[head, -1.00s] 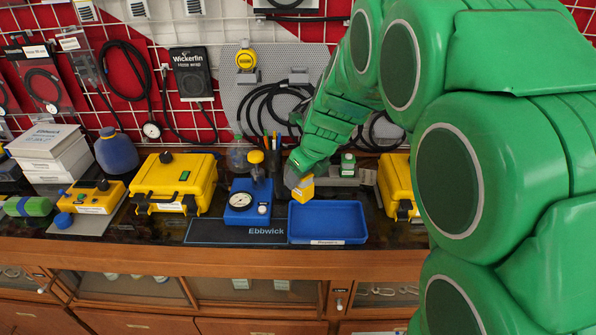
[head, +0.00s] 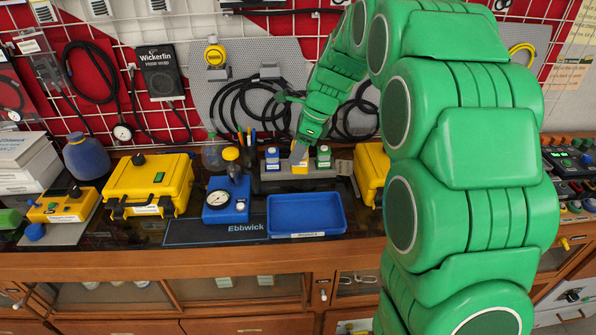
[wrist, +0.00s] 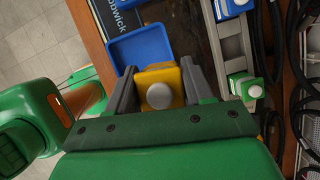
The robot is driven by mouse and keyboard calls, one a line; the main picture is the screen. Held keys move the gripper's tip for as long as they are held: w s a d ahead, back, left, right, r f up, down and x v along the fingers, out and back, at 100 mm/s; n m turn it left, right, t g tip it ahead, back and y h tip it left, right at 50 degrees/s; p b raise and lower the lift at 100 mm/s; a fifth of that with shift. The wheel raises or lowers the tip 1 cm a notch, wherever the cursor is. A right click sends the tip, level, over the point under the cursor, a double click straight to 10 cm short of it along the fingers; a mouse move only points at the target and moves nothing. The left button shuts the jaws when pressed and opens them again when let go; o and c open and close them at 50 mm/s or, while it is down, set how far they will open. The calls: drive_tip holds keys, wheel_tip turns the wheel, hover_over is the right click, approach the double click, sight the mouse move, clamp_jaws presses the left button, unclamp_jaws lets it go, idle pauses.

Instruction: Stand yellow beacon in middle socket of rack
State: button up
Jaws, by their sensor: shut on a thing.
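My gripper (head: 298,152) is shut on the yellow beacon (wrist: 172,76), whose pale round top shows between the two fingers in the wrist view. The grey rack (head: 335,171) stands at the back of the bench. A blue beacon (head: 272,153) stands in its left part and a green beacon (head: 323,152) in its right part. In the head view the yellow beacon appears between them, partly hidden by my fingers. In the wrist view it appears beside the rack (wrist: 232,52), with a gap.
An empty blue tray (head: 306,214) lies in front of the rack. A blue gauge unit (head: 226,205) stands left of the tray. Yellow cases (head: 148,186) stand on both sides. Cables hang on the wall panel behind.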

drive_tip(key=shift+w+d+n+g, duration=0.15)
drive_tip(key=shift+w+d+n, duration=0.25)
drive_tip(key=shift+d, duration=0.15)
drive_tip(key=shift+w+d+n+g, duration=0.15)
drive_tip(key=shift+w+d+n, duration=0.15)
drive_tip(key=shift+d+n, duration=0.15)
drive_tip(key=shift+w+a+f, duration=0.2)
drive_tip(key=shift+w+f, duration=1.95)
drive_tip(key=shift+w, duration=0.15)
drive_tip(key=shift+w+a+f, duration=0.25)
drive_tip(key=shift+w+f, duration=1.95)
drive_tip(key=shift+w, duration=0.15)
drive_tip(key=shift+w+a+f, duration=0.2)
drive_tip(key=shift+w+f, duration=1.95)
drive_tip(key=shift+w, duration=0.15)
drive_tip(key=o, duration=1.2)
drive_tip(key=shift+f, duration=0.1)
